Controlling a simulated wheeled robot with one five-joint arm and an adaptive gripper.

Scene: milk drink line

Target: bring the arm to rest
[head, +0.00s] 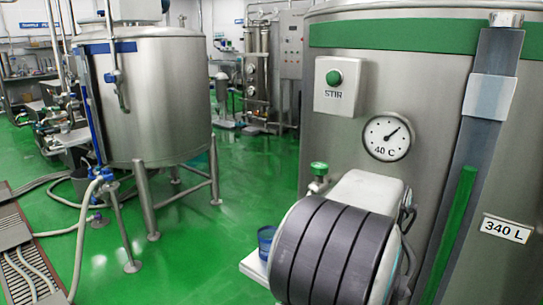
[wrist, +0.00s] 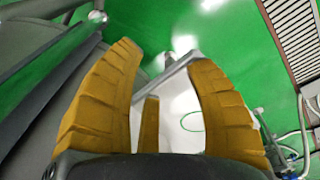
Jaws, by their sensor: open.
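My gripper (wrist: 161,52) shows in the wrist view with its ribbed yellow-brown fingers spread apart. Nothing is held between them. In the head view my arm, white with a dark ribbed band, stands in front of the large steel tank (head: 440,75) at the right; the fingers are not visible there. Past the fingers in the wrist view lie a grey bar and a white surface (wrist: 182,122) with a thin green ring on it, apart from the fingers as far as I can tell.
The tank carries a green STIR button (head: 334,77), a 40 C dial (head: 387,138) and a green valve handle (head: 319,168). A blue cup (head: 266,240) stands beside my arm on a white shelf (head: 252,266). Another tank (head: 160,95) stands on legs at left. Green floor between is open.

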